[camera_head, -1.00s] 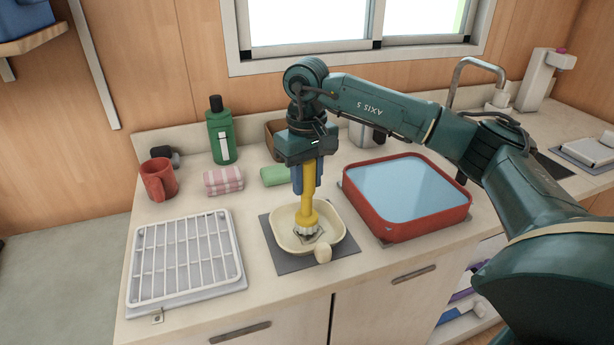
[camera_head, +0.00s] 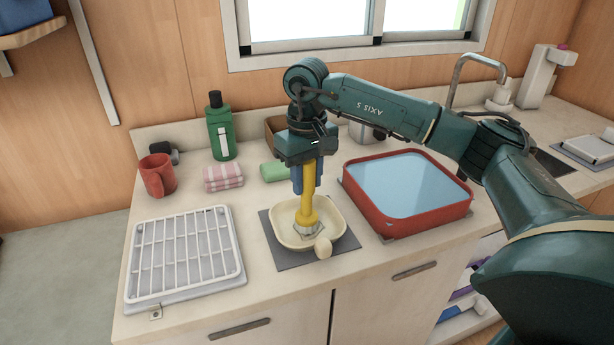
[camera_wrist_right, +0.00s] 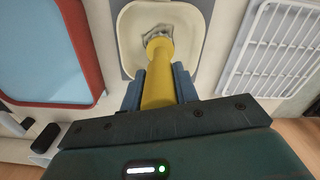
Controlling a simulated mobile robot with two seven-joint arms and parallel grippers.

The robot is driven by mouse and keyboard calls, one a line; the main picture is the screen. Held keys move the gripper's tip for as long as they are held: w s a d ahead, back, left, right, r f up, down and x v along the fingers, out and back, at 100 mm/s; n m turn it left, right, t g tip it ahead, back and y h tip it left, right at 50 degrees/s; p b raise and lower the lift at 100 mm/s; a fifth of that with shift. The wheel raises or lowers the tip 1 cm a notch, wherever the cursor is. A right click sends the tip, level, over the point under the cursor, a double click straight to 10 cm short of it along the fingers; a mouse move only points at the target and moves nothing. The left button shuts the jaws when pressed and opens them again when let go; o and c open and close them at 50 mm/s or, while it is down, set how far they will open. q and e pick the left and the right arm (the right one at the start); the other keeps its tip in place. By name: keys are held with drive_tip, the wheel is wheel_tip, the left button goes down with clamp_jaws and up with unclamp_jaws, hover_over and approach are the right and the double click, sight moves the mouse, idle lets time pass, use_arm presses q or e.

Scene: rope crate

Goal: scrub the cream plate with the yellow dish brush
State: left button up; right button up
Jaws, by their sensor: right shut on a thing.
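The cream plate (camera_head: 282,236) is a squarish dish with a rounded knob at its front, lying on a grey mat (camera_head: 290,260) on the counter. My right gripper (camera_head: 306,184) is shut on the yellow dish brush (camera_head: 308,207), which stands upright with its head down in the plate. In the right wrist view the brush handle (camera_wrist_right: 158,80) sits between the blue fingers, and its head covers a grey patch in the cream plate (camera_wrist_right: 190,60). The bristles' contact is partly hidden by the brush head. My left gripper is not in view.
A red basin (camera_head: 400,228) of water stands to the right. A white drying rack (camera_head: 135,270) lies to the left. Behind are a red mug (camera_head: 157,177), a green bottle (camera_head: 221,135), a striped cloth (camera_head: 222,178) and a green sponge (camera_head: 273,171).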

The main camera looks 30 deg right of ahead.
drive_tip(key=shift+a, duration=0.15)
drive_tip(key=shift+w+a, duration=0.15)
drive_tip(key=shift+a, duration=0.45)
drive_tip(key=shift+d, duration=0.15)
drive_tip(key=shift+s+d+f, duration=0.1)
drive_tip(key=shift+s+d, duration=0.1)
drive_tip(key=shift+d, duration=0.5)
drive_tip(key=shift+s+d, duration=0.2)
drive_tip(key=shift+d, duration=0.45)
drive_tip(key=shift+w+a, duration=0.2)
drive_tip(key=shift+a, duration=0.6)
drive_tip(key=shift+w+a, duration=0.2)
drive_tip(key=shift+a, duration=0.55)
